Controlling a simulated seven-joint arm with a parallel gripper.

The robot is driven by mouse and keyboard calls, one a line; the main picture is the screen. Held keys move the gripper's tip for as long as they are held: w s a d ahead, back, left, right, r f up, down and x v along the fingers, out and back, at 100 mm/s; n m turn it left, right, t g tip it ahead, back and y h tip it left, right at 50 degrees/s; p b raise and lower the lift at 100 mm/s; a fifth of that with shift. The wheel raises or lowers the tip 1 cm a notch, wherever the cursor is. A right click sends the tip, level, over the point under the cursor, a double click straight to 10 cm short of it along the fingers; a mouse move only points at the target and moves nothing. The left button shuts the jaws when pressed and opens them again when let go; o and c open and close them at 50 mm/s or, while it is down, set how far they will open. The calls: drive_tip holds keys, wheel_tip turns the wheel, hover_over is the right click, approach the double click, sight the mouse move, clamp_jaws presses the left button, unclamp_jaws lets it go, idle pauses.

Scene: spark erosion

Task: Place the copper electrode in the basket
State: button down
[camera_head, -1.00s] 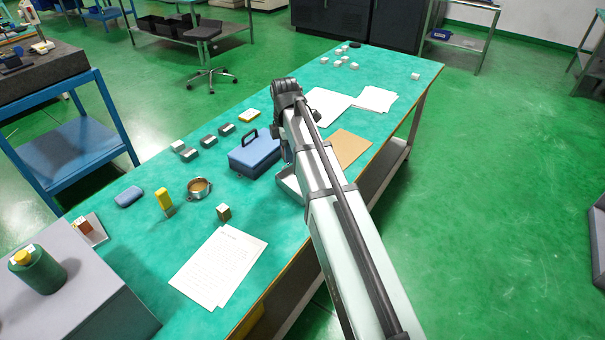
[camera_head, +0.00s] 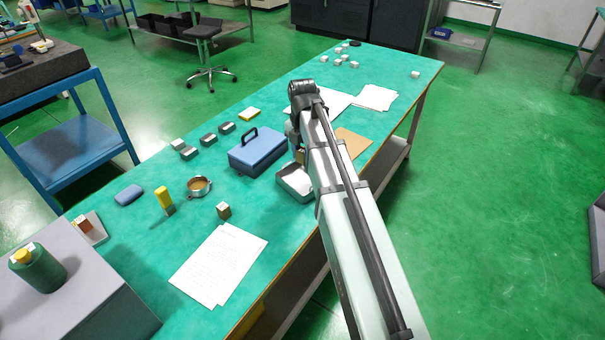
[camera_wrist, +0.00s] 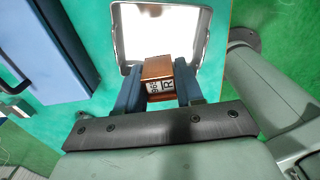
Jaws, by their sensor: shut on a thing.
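A copper-coloured block with a white printed label, the copper electrode (camera_wrist: 157,69), is held between the two blue fingers of my gripper (camera_wrist: 158,86). The basket, a shallow metal tray with a bright inside (camera_head: 295,183), stands on the green table to the right of the blue box. In the wrist view the basket (camera_wrist: 126,42) lies beyond the fingertips, and the electrode overlaps its near edge. I cannot tell the height between them. In the head view my arm hides most of the gripper.
The blue box with a black handle (camera_head: 257,152) stands close left of the basket. A brown sheet (camera_head: 352,146) and white papers (camera_head: 376,97) lie behind. A small block (camera_head: 223,210), a ring-shaped part (camera_head: 199,187) and a yellow-topped piece (camera_head: 165,200) stand toward the front left.

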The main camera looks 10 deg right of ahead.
sight(302, 184)
drive_tip(key=shift+f, duration=4.75)
drive_tip(key=shift+f, duration=0.15)
drive_tip(key=c, duration=0.7)
unclamp_jaws()
wheel_tip(302, 184, up, 12)
drive_tip(key=shift+r, duration=0.15)
drive_tip(key=shift+o, duration=0.3)
